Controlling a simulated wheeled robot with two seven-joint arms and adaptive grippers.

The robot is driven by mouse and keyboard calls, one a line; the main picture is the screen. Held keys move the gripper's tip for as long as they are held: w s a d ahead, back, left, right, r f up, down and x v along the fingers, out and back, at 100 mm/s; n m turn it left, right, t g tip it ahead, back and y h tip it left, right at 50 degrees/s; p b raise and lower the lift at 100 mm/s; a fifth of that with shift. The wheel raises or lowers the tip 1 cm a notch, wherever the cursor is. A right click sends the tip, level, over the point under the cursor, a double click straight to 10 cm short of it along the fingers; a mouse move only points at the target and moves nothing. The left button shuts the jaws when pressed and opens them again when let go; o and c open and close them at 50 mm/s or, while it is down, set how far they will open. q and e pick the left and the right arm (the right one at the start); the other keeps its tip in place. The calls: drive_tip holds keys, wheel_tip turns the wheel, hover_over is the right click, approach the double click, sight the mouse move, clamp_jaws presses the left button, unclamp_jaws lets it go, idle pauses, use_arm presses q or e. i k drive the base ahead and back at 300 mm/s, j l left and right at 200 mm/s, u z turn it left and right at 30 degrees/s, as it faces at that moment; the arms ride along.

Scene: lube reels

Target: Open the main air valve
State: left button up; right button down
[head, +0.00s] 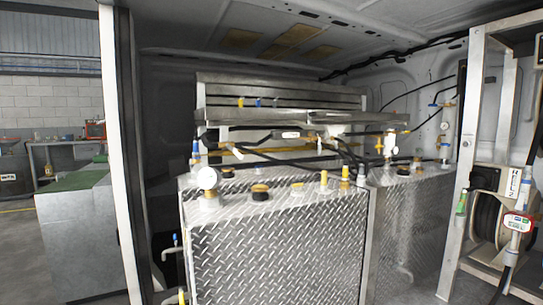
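No valve can be clearly picked out as the main air valve; the fittings are small. A yellow cross-shaped fitting (379,145) stands behind the tanks at the right. A blue-topped fitting (195,148) stands behind the left pressure gauge. Another blue-topped pipe (175,240) sticks out low at the left of the front tank, with a yellow fitting (182,297) below it. Neither of my grippers is in view.
A diamond-plate tank (275,250) fills the middle, with a gauge (208,178) and several caps on top. A second tank (405,220) stands behind right. A metal frame (460,170) with a hose reel (487,215) is at right. A white post (118,130) borders the left.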

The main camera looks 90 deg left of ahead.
sight(235, 152)
drive_tip(key=i+u, duration=0.95)
drive_tip(key=i+l+u, duration=0.1)
drive_tip(key=i+u, duration=0.25)
drive_tip(key=i, duration=0.15)
drive_tip(key=i+u, duration=0.25)
drive_tip(key=u, duration=0.15)
drive_tip(key=i+u, duration=0.25)
drive_tip(key=u, duration=0.15)
drive_tip(key=i+u, duration=0.15)
drive_tip(key=u, duration=0.25)
drive_tip(key=i+u, duration=0.1)
drive_tip(key=u, duration=0.3)
drive_tip(key=i+l+u, duration=0.1)
drive_tip(key=u, duration=0.3)
drive_tip(key=i+l+u, duration=0.1)
drive_tip(key=u, duration=0.3)
drive_tip(key=i+l+u, duration=0.15)
drive_tip(key=u, duration=0.2)
drive_tip(key=i+l+u, duration=0.15)
drive_tip(key=u, duration=0.25)
